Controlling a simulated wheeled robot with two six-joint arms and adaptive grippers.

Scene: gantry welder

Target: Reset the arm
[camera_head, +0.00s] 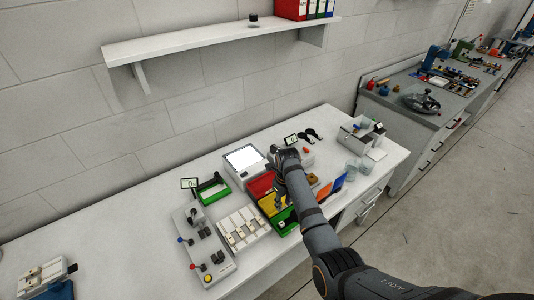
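My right arm (320,238) comes in from the lower right and stretches over the white workbench (110,220). Its gripper (285,157) is at the far end, above the bench near the coloured bins. The gripper is small and dark here, and I cannot tell whether its fingers are open or shut or whether it holds anything. The arm hides part of the bins beneath it. My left arm and gripper are not in view.
A red bin (261,185), a yellow bin (272,204) and a lit white panel (244,159) are close to the arm. A control box with levers (203,245) and a slotted white tray (243,231) stand left of it. A wall shelf (215,38) hangs above. The bench's left part is mostly clear.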

